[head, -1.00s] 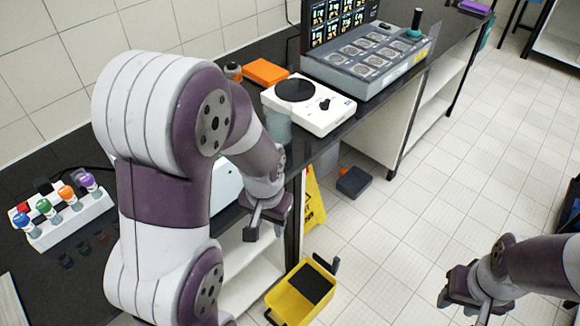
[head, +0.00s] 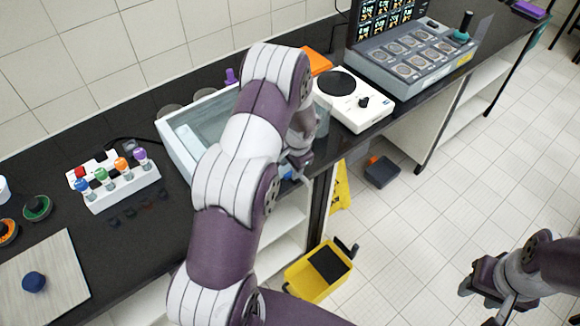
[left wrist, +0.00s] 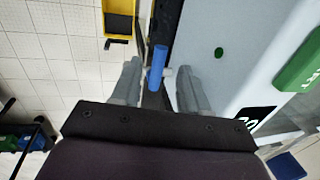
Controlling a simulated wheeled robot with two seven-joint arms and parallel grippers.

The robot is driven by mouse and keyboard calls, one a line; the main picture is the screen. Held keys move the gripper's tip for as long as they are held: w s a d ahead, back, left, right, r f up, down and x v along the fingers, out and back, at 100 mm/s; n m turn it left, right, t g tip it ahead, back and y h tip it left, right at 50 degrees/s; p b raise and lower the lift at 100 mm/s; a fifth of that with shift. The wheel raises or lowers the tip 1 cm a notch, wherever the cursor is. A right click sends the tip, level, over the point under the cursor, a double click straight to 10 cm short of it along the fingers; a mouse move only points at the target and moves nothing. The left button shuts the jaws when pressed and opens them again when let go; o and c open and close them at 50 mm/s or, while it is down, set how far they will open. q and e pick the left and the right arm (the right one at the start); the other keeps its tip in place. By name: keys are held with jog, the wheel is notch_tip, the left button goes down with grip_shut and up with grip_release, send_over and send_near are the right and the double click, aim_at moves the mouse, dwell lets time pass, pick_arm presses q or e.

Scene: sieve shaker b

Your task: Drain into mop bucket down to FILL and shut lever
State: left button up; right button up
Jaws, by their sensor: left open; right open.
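A pale, water-tinted tank (head: 172,150) stands on the black bench in the head view, partly hidden behind my left arm. The blue lever (left wrist: 158,66) on the tank's front shows in the left wrist view, between the open fingers of my left gripper (left wrist: 158,82); contact cannot be told. In the head view my left gripper (head: 299,168) is at the bench's front edge, mostly hidden by the arm. The yellow mop bucket (head: 306,285) stands on the floor below; it also shows in the left wrist view (left wrist: 117,28). My right gripper (head: 487,292) is open and empty over the floor.
A white hotplate (head: 366,112) and a grey tray unit (head: 385,78) stand right of the tank. A rack of coloured-cap bottles (head: 125,190) is at left. A yellow floor sign (head: 341,188) stands behind the bucket.

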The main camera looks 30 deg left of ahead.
aim_at(289, 174)
pick_arm(q)
notch_tip(289, 174, down, 2)
jog(key=shift+a+f, duration=0.25)
jog(key=shift+f, duration=0.3)
